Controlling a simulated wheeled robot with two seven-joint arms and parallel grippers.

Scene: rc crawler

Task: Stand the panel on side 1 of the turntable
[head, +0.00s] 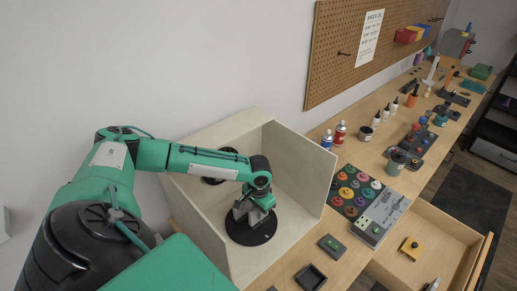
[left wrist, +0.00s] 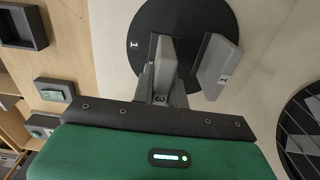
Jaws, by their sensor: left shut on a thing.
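The turntable (head: 250,233) is a black disc on the floor of an open pale wooden box. In the left wrist view the turntable (left wrist: 203,14) shows a white "1" near its left edge. My left gripper (head: 250,206) reaches down over it. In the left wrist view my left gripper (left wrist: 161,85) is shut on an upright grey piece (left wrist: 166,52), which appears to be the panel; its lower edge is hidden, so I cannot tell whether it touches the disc. A second grey slab (left wrist: 216,66) with a small label stands apart to its right. My right gripper is not in view.
The box (head: 300,165) has walls close around the arm. Dark trays (head: 310,277), a board of coloured knobs (head: 357,193) and an open drawer (head: 435,235) lie to the right.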

